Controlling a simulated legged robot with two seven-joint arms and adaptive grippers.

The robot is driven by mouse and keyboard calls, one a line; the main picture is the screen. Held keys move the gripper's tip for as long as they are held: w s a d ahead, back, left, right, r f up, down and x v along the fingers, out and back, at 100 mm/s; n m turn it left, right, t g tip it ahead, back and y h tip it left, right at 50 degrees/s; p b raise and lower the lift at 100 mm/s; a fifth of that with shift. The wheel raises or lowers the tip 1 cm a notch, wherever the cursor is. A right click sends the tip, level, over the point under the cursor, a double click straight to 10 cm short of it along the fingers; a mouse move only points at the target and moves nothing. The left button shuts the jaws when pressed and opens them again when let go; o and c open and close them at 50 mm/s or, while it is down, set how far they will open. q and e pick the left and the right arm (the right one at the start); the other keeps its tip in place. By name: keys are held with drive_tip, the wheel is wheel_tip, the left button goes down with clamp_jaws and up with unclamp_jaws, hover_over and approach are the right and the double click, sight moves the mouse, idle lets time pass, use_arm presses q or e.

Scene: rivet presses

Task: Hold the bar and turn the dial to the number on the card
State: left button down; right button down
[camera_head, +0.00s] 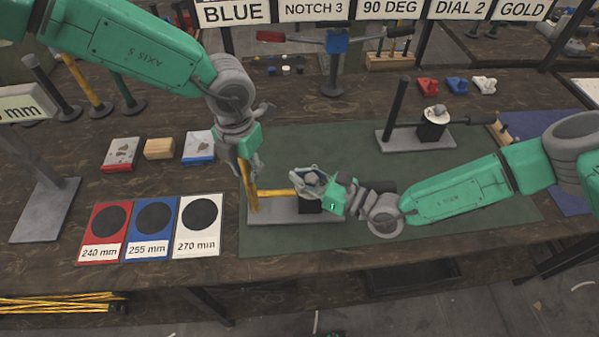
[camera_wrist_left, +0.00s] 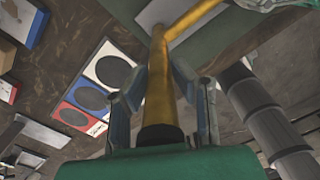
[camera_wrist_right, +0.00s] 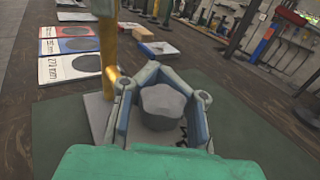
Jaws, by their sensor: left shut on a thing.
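The near press stands on a grey plate (camera_head: 290,212) on the green mat, with a yellow upright bar (camera_head: 251,190), a yellow crossarm (camera_head: 275,193) and a grey dial knob (camera_wrist_right: 163,106) on a black block. My left gripper (camera_head: 247,165) is shut on the yellow bar (camera_wrist_left: 158,90), with a finger on each side. My right gripper (camera_head: 318,180) is at the dial; its fingers stand open on both sides of the knob in the right wrist view. Firm contact there cannot be told. The card reading "DIAL 2" (camera_head: 460,9) hangs in the top row of signs.
A second press with a dark post (camera_head: 396,108) stands behind on the right. Red, blue and white cards with millimetre numbers (camera_head: 154,225) lie at left front. Small blocks (camera_head: 160,149) lie behind them. Several posts (camera_head: 80,83) stand at far left. The mat's right front (camera_head: 470,225) is clear.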

drive_tip(key=shift+d, duration=0.1)
drive_tip(key=c, duration=1.4)
unclamp_jaws()
drive_tip(key=shift+c, duration=0.2)
drive_tip(key=v, duration=1.2)
drive_tip(key=shift+o, duration=0.5)
drive_tip(key=shift+f, duration=0.1)
